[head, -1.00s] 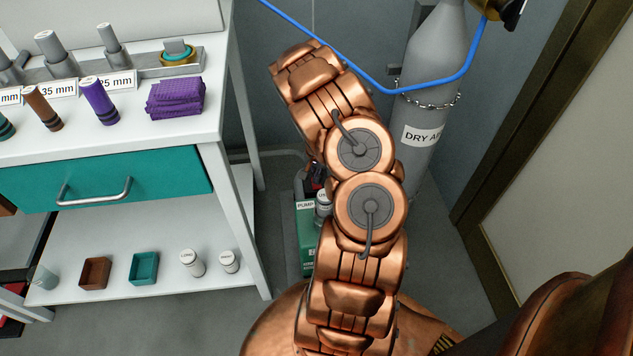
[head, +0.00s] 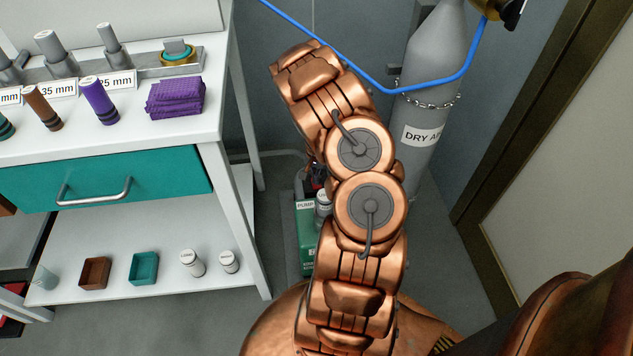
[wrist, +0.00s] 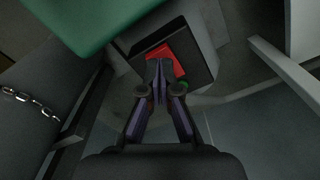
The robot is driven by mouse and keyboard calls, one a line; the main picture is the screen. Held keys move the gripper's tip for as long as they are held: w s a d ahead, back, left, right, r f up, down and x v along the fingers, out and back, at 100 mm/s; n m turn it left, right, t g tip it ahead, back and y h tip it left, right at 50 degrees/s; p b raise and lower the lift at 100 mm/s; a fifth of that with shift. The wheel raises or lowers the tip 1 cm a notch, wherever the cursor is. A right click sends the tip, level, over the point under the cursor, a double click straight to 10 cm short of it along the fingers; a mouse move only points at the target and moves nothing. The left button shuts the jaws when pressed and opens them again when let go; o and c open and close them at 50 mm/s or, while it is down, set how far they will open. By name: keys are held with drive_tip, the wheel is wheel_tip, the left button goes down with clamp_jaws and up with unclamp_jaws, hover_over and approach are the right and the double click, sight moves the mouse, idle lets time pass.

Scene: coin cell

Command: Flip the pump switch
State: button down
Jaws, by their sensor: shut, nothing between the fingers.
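The pump (head: 304,235) is a green and grey unit on the floor beside the bench, labelled PUMP, partly hidden behind my arm in the head view. In the wrist view a red switch rocker (wrist: 167,62) sits in a dark box (wrist: 188,55) below a green surface (wrist: 100,20). My gripper (wrist: 160,65) is shut and empty, its fingertips over the red rocker in the picture. I cannot tell whether they touch it. A small green spot (wrist: 183,86) shows beside the right finger. In the head view my gripper is mostly hidden behind my arm.
A grey DRY AIR cylinder (head: 430,110) with a chain stands right of my arm, with a blue hose (head: 390,91) above. The white bench (head: 215,120) with a teal drawer (head: 110,180) stands at left. Bare floor lies right of the arm.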

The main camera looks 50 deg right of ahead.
drive_tip(key=shift+f+b, duration=0.3)
drive_tip(key=shift+f, duration=0.8)
idle(0.7)
drive_tip(key=shift+r, duration=0.1)
drive_tip(key=shift+r+p, duration=1.05)
drive_tip(key=shift+r, duration=2.35)
